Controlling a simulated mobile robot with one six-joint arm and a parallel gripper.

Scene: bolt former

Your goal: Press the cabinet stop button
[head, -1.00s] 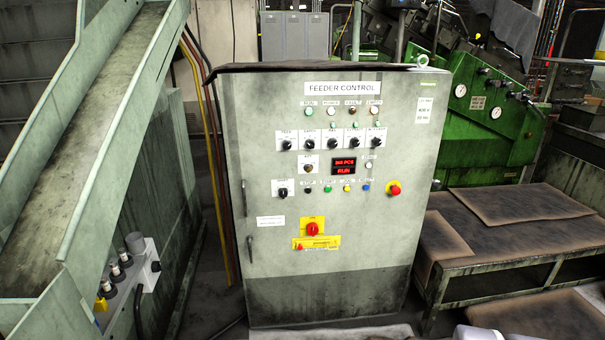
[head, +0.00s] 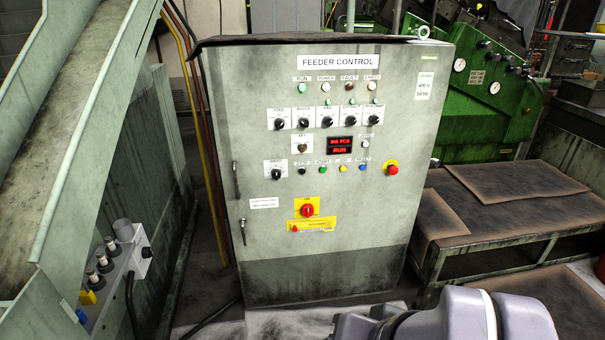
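The feeder control cabinet (head: 330,225) stands upright in the middle of the head view, a grey box with a "FEEDER CONTROL" label. The stop button (head: 302,171) is a small black button under a "STOP" label, leftmost in a row with green, yellow and blue buttons. A red rotary switch (head: 307,210) on yellow is lower down. The display reads "RUN" in red. A part of my arm shows at the bottom right; my gripper is not in view.
A sloped grey conveyor chute (head: 95,130) stands at the left, with a small connector box (head: 125,265) on its side. A low metal table (head: 500,215) with brown sheets is at the right. Green machinery (head: 480,105) stands behind. The cabinet front is unobstructed.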

